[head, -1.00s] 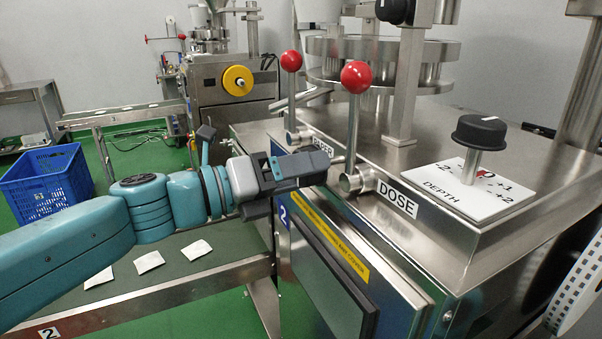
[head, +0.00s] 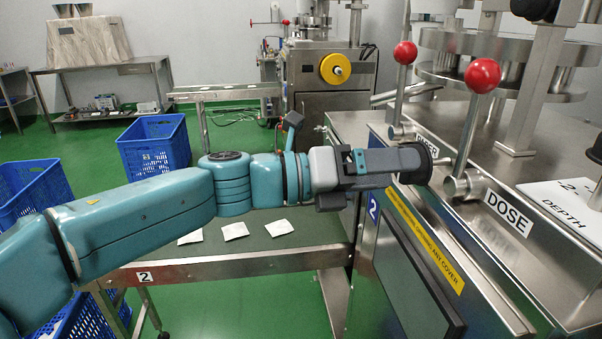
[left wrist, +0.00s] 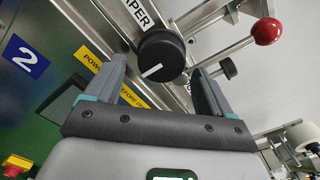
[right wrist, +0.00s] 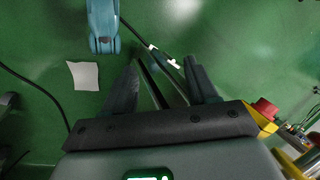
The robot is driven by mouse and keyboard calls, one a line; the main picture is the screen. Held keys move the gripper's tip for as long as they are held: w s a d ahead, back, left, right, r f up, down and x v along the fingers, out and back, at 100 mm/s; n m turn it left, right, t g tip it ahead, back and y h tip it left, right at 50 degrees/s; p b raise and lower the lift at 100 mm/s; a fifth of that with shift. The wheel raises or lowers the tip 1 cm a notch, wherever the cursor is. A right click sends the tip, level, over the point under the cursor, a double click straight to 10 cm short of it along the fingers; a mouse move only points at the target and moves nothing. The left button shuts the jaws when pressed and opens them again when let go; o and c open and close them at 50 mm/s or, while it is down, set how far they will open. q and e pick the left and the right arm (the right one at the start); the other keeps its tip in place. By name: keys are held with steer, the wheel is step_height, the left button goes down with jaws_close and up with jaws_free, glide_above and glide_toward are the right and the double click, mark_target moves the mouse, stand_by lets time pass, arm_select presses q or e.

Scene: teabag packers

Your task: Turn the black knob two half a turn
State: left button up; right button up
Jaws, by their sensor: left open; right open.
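A black round knob (left wrist: 162,55) with a white line on its face shows in the left wrist view, below the label ending in "APER". My left gripper (left wrist: 158,68) is open, one finger to each side of this knob, with visible gaps. In the head view my left gripper (head: 415,163) is at the machine's near side, left of the DOSE label; it mostly hides the knob there. The white line points to the lower left in the left wrist view. My right gripper (right wrist: 160,75) is open and empty above the green floor.
Two red-ball levers (head: 482,75) rise just behind my left gripper. A DEPTH plate (head: 560,205) is at the right edge. A smaller black knob (left wrist: 228,68) shows beyond the right finger. A conveyor (head: 200,265) with white packets runs below my left arm. Blue crates (head: 155,147) stand left.

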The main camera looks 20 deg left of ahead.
arm_select(q)
steer(key=v, duration=1.3)
steer(key=shift+s+a+p, duration=0.2)
steer(key=shift+p, duration=0.1)
steer(key=w+f+n+t+y, duration=0.3)
steer(key=w+f+n+t, duration=0.1)
steer(key=w+f+n, duration=0.95)
steer(key=s+d+f+n+g+y, duration=0.25)
steer(key=f+n, duration=0.55)
steer(key=f, duration=0.6)
steer(key=s+d+f+n+g+y, duration=0.15)
steer(key=f+n+y, duration=0.25)
steer(key=f+n, duration=0.8)
steer(key=s+d+f+n+g+y, duration=0.3)
steer(key=s+f+n+g, duration=0.5)
steer(key=s+f, duration=1.4)
step_height(320, 180, up, 23)
steer(key=s+m+g+h+p, duration=0.1)
steer(key=p, duration=2)
steer(key=shift+s+d+f+g+p, duration=0.2)
steer(key=shift+d+f+g+p, duration=0.1)
steer(key=shift+d+p, duration=0.1)
